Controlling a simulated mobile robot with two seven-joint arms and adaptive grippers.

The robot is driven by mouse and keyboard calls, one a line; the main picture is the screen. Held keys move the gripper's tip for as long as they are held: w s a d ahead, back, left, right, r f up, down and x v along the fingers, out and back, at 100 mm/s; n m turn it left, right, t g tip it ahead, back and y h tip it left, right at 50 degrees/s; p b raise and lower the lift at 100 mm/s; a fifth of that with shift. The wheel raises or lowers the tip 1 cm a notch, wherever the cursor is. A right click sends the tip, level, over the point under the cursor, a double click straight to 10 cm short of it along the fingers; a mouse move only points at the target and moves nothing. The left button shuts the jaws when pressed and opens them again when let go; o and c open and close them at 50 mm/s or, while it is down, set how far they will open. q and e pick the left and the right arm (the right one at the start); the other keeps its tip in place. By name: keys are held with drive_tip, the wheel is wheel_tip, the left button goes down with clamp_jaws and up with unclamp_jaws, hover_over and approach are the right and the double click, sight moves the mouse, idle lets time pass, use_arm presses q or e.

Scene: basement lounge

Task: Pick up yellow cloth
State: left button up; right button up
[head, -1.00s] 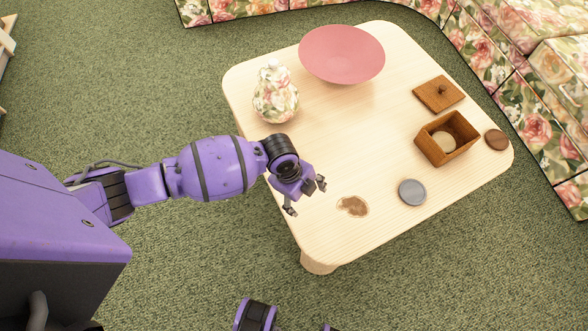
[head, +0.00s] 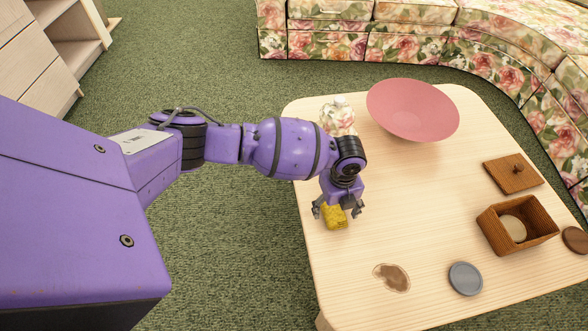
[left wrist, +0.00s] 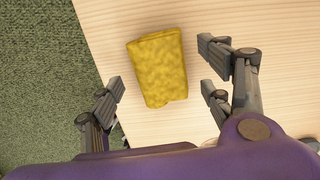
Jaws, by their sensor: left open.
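The yellow cloth (head: 335,217) is a small folded block lying on the light wooden table (head: 400,210) near its left edge. My left gripper (head: 338,210) is directly over it, open, with a finger on either side. In the left wrist view the cloth (left wrist: 157,68) lies ahead of and between the open fingers (left wrist: 165,92), with a gap on both sides. The fingers do not appear to touch it. My right gripper is not in view.
A floral jar (head: 338,115) stands behind my left wrist, and a pink bowl (head: 412,110) stands behind it to the right. A brown stain (head: 391,278), a grey disc (head: 465,278), an open wooden box (head: 516,226) and its lid (head: 513,174) are on the table. The table's middle is clear.

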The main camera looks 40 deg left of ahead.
use_arm(q)
drive_tip(key=shift+w+d+f, duration=0.1)
drive_tip(key=shift+w+f, duration=0.05)
drive_tip(key=shift+f, duration=0.6)
drive_tip(key=shift+r, duration=0.1)
drive_tip(key=c, duration=1.1)
drive_tip(key=shift+c, duration=0.2)
